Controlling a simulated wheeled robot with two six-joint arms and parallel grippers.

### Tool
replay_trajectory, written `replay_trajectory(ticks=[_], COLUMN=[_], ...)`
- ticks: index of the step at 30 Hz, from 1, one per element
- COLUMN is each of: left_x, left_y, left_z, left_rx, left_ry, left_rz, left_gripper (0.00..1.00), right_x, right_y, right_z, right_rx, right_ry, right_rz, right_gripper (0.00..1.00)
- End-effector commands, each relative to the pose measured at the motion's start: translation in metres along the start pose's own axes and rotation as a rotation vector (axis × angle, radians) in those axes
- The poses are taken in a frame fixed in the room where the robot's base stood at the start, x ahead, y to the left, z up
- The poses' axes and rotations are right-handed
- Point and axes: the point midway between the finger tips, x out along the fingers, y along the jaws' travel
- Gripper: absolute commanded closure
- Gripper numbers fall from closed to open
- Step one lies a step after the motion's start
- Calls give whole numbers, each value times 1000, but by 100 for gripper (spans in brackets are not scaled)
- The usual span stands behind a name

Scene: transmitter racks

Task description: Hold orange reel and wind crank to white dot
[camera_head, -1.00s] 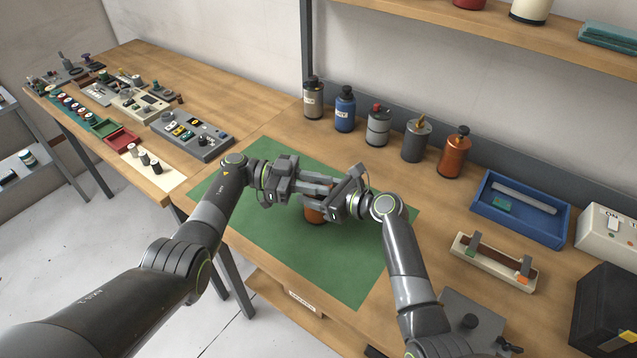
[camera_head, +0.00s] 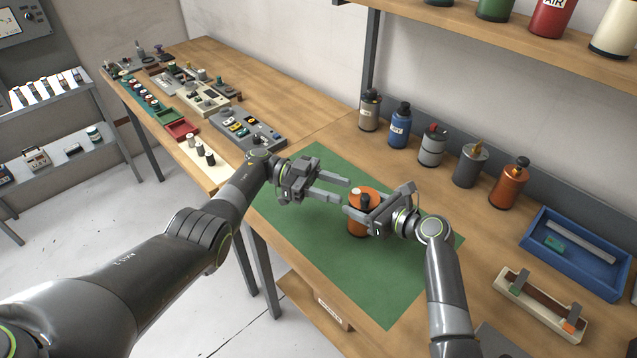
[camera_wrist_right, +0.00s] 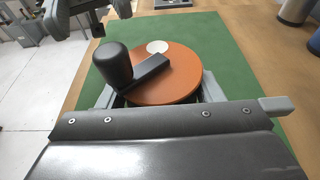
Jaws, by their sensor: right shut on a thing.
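The orange reel (camera_head: 358,226) stands on the green mat (camera_head: 310,225). Its round orange top (camera_wrist_right: 185,75) shows in the right wrist view, with a white dot (camera_wrist_right: 157,47) near the far rim. A dark crank (camera_wrist_right: 150,74) with a black knob (camera_wrist_right: 113,66) lies across the top; the knob is left of and nearer than the white dot, not over it. My right gripper (camera_head: 378,204) is shut on the reel, a finger on either side. My left gripper (camera_head: 347,190) is open and empty, left of the reel, its fingers pointing towards it.
Several canisters (camera_head: 432,145) line the back of the bench. A blue tray (camera_head: 575,272) and a cream holder (camera_head: 525,318) lie to the right. A grey control box (camera_head: 240,135) and other small devices cover the left bench. The mat around the reel is clear.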

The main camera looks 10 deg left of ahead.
Motion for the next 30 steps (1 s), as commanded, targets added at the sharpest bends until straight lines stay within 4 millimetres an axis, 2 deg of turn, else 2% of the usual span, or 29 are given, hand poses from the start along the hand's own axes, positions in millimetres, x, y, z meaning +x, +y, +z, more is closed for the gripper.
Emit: replay_trajectory(ticks=[1,3,12,29,30], left_x=[-10,-20,-38,-46,-46], left_y=[0,0,0,2,2], left_z=[0,0,1,0,0], left_rx=[-2,-2,-2,0,0], left_ry=[-1,0,-1,2,2], left_rz=[-1,-1,1,1,1], left_gripper=[61,61,61,61,65], right_x=[0,0,0,0,0], right_y=[1,1,1,1,1], right_z=[-10,-10,-10,-10,-10], right_rx=[3,3,3,3,3], right_ry=[18,18,18,18,18], right_rz=[1,1,2,2,2], right_gripper=[75,75,75,75,75])
